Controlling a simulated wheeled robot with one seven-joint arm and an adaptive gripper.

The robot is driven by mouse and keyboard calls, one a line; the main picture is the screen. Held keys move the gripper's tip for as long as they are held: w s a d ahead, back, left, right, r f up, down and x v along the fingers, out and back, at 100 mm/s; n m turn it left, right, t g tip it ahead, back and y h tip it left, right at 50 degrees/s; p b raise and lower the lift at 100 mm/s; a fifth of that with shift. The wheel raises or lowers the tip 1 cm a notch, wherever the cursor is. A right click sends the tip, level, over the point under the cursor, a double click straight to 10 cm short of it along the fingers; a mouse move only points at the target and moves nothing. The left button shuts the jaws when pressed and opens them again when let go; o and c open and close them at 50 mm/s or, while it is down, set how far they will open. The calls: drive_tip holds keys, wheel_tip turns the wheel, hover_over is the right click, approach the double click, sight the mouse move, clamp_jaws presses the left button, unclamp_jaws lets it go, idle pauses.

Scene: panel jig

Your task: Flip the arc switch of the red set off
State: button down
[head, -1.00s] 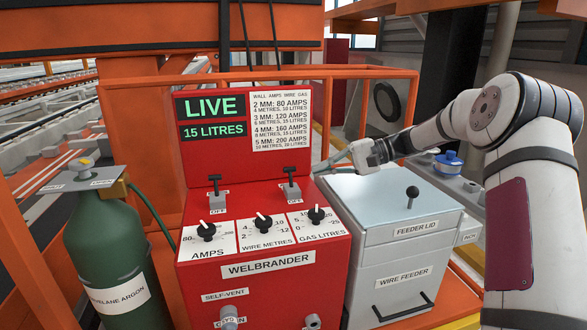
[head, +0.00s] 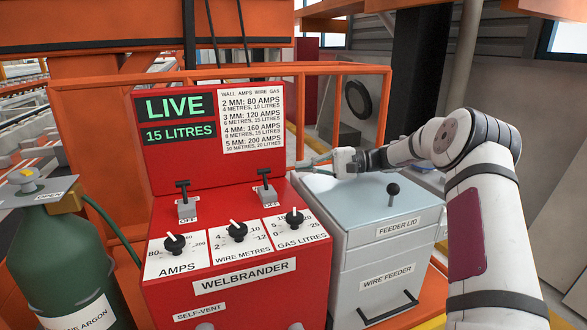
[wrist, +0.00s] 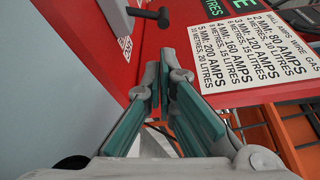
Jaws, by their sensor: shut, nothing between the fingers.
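The red set (head: 245,268) shows LIVE and 15 LITRES on its display. Two black T-handled toggle switches stand on its sloped top, a left switch (head: 184,196) and a right switch (head: 265,189). Both handles point up, with OFF labels below them. The labels above them are too small to read, so I cannot tell which is the arc switch. My gripper (head: 306,165) is shut and empty, right of the right switch and beside the upright panel's right edge. In the wrist view, my gripper (wrist: 160,66) is below a black switch handle (wrist: 150,14), apart from it.
A green argon cylinder (head: 65,265) stands at left. An orange rail (head: 330,69) runs behind. Three dials (head: 237,232) sit in front of the switches.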

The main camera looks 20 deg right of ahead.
sight(266, 183)
drive_tip(key=x, duration=0.8)
drive_tip(key=shift+a, duration=0.3)
